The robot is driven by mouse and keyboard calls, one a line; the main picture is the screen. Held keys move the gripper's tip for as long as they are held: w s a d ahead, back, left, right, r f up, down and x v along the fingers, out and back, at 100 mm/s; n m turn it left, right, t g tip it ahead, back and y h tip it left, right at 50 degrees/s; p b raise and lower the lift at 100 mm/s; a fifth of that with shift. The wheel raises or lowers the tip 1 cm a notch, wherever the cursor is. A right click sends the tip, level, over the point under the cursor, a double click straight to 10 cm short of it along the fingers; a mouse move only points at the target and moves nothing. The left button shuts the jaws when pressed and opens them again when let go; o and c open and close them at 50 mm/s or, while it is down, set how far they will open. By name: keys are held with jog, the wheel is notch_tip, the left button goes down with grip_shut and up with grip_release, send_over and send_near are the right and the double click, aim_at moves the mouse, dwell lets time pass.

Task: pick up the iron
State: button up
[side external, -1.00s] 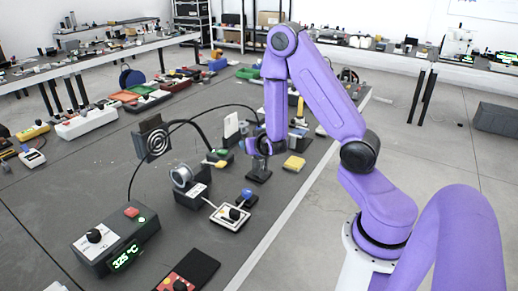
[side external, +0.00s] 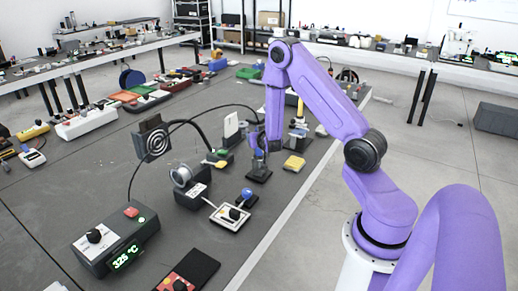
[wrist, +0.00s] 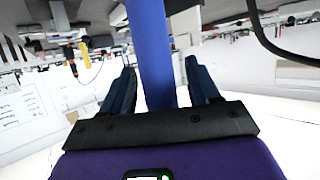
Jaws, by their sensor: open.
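The iron has a blue cylindrical handle (wrist: 150,50). In the wrist view it runs from the top edge down between the two dark fingers of my gripper (wrist: 160,70). The fingers are apart, with a gap visible on each side of the handle. In the side external view my gripper (side external: 262,147) is low over the bench, just above a black stand (side external: 258,174). The arm hides most of the iron there, and its tip cannot be made out.
A yellow sponge (side external: 294,162) lies right of the stand. A small board with a blue knob (side external: 247,194), a solder spool (side external: 182,175), a fan (side external: 154,142) and a temperature station (side external: 117,240) stand to the left. The bench edge is close on the right.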

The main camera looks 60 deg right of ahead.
jog(key=shift+d, duration=0.1)
jog(key=shift+w, duration=0.1)
jog(key=c, duration=1)
jog(key=shift+r, duration=0.1)
jog(key=shift+r, duration=4.95)
